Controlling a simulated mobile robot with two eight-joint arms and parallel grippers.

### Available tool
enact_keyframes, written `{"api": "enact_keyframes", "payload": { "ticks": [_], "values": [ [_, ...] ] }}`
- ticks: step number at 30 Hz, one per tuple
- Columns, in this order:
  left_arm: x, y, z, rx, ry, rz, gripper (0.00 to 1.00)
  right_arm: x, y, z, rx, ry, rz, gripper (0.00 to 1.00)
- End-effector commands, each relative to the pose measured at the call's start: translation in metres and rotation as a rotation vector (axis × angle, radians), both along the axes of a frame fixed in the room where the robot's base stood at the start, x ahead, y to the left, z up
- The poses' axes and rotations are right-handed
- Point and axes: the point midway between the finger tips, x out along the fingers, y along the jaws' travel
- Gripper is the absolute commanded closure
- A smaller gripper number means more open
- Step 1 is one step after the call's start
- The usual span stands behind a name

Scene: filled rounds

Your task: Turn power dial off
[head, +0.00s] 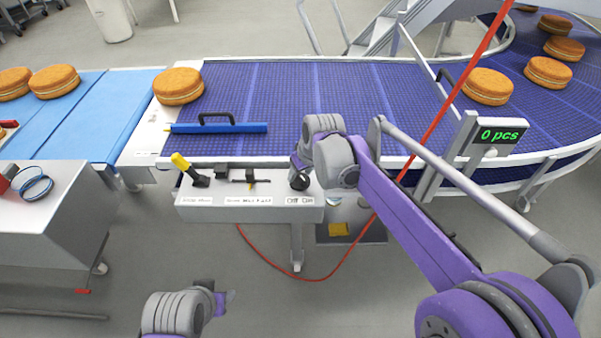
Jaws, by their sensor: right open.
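The power dial (299,181) is a black round knob at the right end of the grey control panel (250,213), above the label with "Off" and "On". My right gripper (298,168) is at the dial, its fingers pointing down from the purple and grey wrist. It partly covers the dial, and I cannot tell whether the fingers touch it. My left gripper (222,300) is low in the head view, below the panel and away from it. Its fingers are too small and blurred to tell open from shut.
A yellow-tipped lever (184,166) and a black switch (248,178) stand on the panel left of the dial. Behind is a blue conveyor (330,95) with filled rounds (178,86) and a blue bar (222,128). A red cord (435,120) crosses behind my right arm.

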Motion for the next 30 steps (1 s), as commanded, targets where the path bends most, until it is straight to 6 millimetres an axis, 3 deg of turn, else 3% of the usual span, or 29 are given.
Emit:
{"api": "enact_keyframes", "payload": {
  "ticks": [9,18,30],
  "values": [
    [0.0,0.0,-0.0001,0.0,0.0,0.0,0.5,0.001,0.0007,-0.003,0.0,0.0,0.0,0.47],
    [0.0,0.0,-0.0001,0.0,0.0,0.0,0.5,0.001,0.0006,-0.0029,0.0,0.0,-0.001,1.0],
    [0.0,0.0,0.0004,0.0,0.0,0.0,0.5,0.0008,0.0007,-0.0026,0.0,0.0,-0.016,1.0]
  ]
}}
